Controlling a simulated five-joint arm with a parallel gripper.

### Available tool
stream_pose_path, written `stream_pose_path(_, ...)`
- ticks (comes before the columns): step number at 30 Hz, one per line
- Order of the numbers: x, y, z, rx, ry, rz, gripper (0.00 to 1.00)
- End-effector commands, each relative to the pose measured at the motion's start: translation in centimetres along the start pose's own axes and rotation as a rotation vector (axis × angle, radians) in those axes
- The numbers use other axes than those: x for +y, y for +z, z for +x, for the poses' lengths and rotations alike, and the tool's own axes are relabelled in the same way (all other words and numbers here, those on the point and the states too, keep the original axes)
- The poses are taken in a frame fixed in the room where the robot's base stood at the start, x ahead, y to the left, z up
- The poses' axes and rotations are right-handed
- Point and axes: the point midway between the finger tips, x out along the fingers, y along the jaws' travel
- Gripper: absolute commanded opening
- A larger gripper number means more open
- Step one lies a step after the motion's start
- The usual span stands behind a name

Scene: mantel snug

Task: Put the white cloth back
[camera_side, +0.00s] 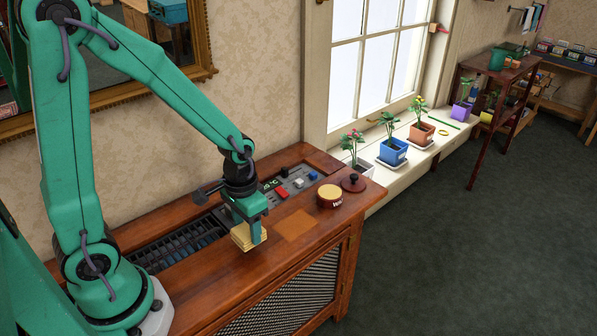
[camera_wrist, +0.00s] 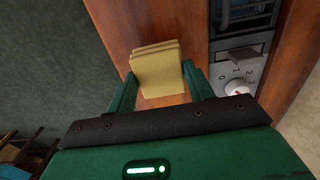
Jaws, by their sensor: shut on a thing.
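My gripper (camera_side: 252,226) is shut on a folded tan-yellow cloth (camera_side: 242,238), seen as several stacked layers. In the wrist view the cloth (camera_wrist: 158,70) sits between the two green fingers. It looks yellowish, not white. It is over the wooden cabinet top (camera_side: 190,275), near the front edge; I cannot tell whether it touches the wood. Small pale and blue cloths (camera_side: 527,18) hang from a wall rail at the far upper right.
A control panel (camera_side: 290,185) with a red button is behind the gripper. A round labelled tin (camera_side: 330,197), a dark knobbed lid (camera_side: 353,183) and a flat orange-brown square (camera_side: 296,225) are to the right. Potted plants (camera_side: 392,150) line the windowsill.

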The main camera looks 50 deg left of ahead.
Motion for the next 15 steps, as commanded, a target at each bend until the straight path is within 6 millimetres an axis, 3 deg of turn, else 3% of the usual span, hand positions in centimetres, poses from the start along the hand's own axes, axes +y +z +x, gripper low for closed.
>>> stream_pose_path(9,0.0,0.1,2.9,-0.004,0.000,0.000,0.34)
stream_pose_path(15,0.0,0.1,3.5,-0.002,0.000,0.000,0.34)
